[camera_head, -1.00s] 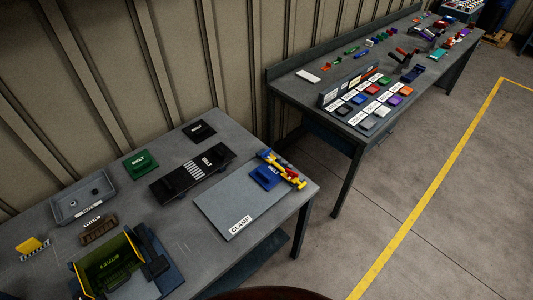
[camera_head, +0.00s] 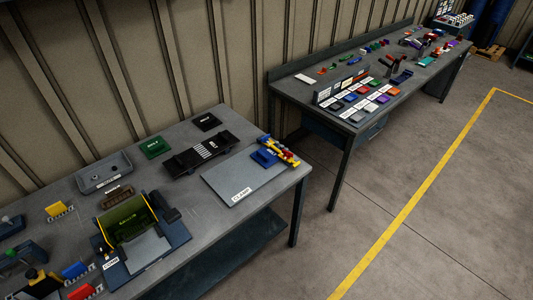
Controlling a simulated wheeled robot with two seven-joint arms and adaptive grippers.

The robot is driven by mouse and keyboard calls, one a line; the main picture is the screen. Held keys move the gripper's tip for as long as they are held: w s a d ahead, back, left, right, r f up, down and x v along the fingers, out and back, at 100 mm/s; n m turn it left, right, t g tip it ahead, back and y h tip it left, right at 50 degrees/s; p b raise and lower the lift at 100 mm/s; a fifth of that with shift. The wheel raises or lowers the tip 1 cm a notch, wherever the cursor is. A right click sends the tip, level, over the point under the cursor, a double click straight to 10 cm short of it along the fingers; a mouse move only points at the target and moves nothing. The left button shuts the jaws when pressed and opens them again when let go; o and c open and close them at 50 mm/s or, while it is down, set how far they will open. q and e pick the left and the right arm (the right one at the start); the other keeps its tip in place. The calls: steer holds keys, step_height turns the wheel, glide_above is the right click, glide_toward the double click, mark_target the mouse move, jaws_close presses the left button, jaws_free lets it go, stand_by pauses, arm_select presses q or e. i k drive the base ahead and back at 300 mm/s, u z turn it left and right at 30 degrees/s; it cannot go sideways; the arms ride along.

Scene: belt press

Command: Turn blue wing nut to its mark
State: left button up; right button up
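I cannot make out a wing nut or its mark for certain at this size. A blue block (camera_head: 264,158) lies at the top right corner of the grey plate labelled CLAMP (camera_head: 231,185), beside a yellow and red clamp-like part (camera_head: 279,150). Another blue piece (camera_head: 75,270) with a white label shows at the lower left, beside a dark device with a yellow part (camera_head: 36,277). Neither of my grippers is in view.
The near grey table (camera_head: 200,240) also holds a black belt piece (camera_head: 199,155), a green block (camera_head: 155,147), a grey tray (camera_head: 104,173) and an open olive box (camera_head: 128,222). A second table (camera_head: 345,125) with many coloured parts stands behind right. Floor to the right is clear.

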mark_target(264, 139)
steer(key=u, duration=0.25)
steer(key=k, duration=0.25)
steer(key=z, duration=1)
steer(key=i, duration=1.35)
steer(key=u, duration=0.65)
